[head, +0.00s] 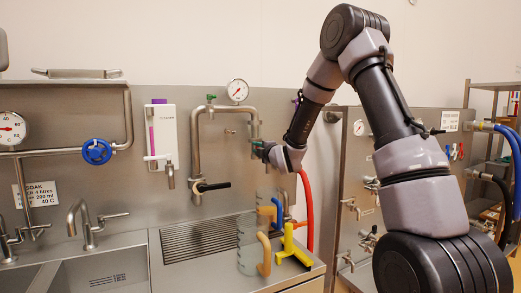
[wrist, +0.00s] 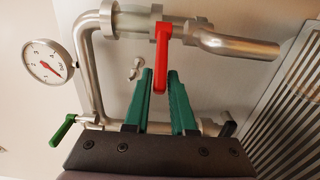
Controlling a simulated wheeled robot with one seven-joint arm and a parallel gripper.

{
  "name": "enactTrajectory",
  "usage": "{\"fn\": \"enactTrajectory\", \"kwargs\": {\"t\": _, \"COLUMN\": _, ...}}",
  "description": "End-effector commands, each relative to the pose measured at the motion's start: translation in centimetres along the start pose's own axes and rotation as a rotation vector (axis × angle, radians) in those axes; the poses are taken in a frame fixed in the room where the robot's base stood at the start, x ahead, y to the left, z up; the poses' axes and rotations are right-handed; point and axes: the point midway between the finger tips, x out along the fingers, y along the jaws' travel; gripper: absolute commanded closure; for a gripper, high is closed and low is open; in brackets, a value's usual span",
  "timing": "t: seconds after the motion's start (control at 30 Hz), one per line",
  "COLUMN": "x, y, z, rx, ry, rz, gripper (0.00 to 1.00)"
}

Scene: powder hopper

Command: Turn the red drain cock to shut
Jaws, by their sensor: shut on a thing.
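The red drain cock (wrist: 162,45) has a lever handle on a metal pipe with a bent spout (wrist: 235,45) at the top of the wrist view. The lever points down towards my gripper and appears to lie across the pipe. My gripper (wrist: 162,77) has green fingers, one on each side of the lever's lower end, and is shut on it. In the head view, my gripper (head: 257,145) is at the right leg of the looped steel pipe (head: 197,140). The red lever cannot be made out there.
A pressure gauge (wrist: 46,60), a green-handled valve (wrist: 66,127) and a black-handled lever (wrist: 229,122) are near my gripper. Below in the head view stand a clear jug (head: 247,245), a yellow stand-like thing (head: 290,244) and a red hose (head: 306,215).

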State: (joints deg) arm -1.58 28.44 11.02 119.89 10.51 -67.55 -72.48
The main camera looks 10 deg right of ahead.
Motion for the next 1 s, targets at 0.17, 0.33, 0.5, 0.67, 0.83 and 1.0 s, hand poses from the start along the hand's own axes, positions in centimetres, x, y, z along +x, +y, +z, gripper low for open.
{"fn": "enactTrajectory", "kwargs": {"t": 0.17, "x": 0.0, "y": -0.1, "z": -0.3, "rx": 0.001, "ry": 0.006, "rz": -0.003, "gripper": 1.00}}
{"fn": "enactTrajectory", "kwargs": {"t": 0.33, "x": 0.3, "y": -0.1, "z": -0.6, "rx": 0.001, "ry": 0.007, "rz": -0.002, "gripper": 1.00}}
{"fn": "enactTrajectory", "kwargs": {"t": 0.5, "x": 1.2, "y": -0.1, "z": -1.4, "rx": 0.002, "ry": 0.006, "rz": -0.002, "gripper": 1.00}}
{"fn": "enactTrajectory", "kwargs": {"t": 0.67, "x": 1.3, "y": -0.1, "z": -1.4, "rx": 0.002, "ry": 0.004, "rz": -0.002, "gripper": 1.00}}
{"fn": "enactTrajectory", "kwargs": {"t": 0.83, "x": 1.4, "y": -0.1, "z": -1.4, "rx": 0.001, "ry": 0.004, "rz": -0.002, "gripper": 1.00}}
{"fn": "enactTrajectory", "kwargs": {"t": 1.0, "x": 2.2, "y": -0.1, "z": -1.8, "rx": 0.000, "ry": 0.004, "rz": -0.001, "gripper": 1.00}}
